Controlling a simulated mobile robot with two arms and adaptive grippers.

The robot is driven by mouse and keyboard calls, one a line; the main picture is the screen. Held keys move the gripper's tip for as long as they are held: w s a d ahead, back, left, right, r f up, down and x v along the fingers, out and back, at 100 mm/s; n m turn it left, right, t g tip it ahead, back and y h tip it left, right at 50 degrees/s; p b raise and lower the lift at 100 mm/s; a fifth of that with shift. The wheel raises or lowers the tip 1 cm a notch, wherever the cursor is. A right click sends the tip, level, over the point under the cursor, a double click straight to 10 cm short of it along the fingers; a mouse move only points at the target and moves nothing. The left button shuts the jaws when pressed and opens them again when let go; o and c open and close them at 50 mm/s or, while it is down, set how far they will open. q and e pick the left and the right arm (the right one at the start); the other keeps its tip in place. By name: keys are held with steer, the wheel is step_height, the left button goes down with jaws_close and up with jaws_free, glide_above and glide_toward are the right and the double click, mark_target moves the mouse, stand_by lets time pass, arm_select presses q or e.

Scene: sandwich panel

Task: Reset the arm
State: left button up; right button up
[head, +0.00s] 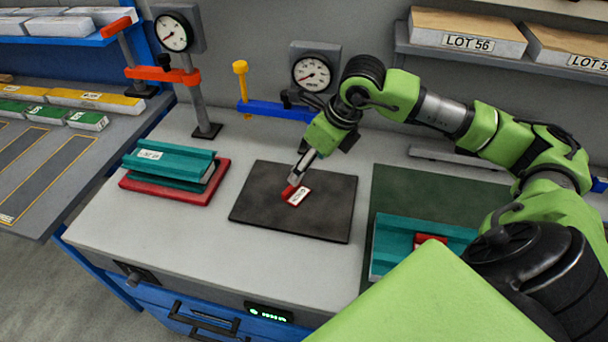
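My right arm reaches in from the right in the head view. Its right gripper (300,168) points down over the dark square mat (325,220) on the workbench. A small red tag with a white label (299,197) is at the mat's middle, right at the fingertips. I cannot tell whether the fingers touch or hold it, nor whether they are open. My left gripper is not in view.
Teal panels (165,160) lie on a red plate (205,193) at the left. Another teal panel with a red piece (400,245) lies on a green mat (395,190), partly hidden by my arm. Gauge stands (315,75) line the back. The bench's front left is clear.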

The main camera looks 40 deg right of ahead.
steer(key=shift+s+r, duration=0.1)
steer(key=shift+r, duration=0.15)
stand_by(0.3)
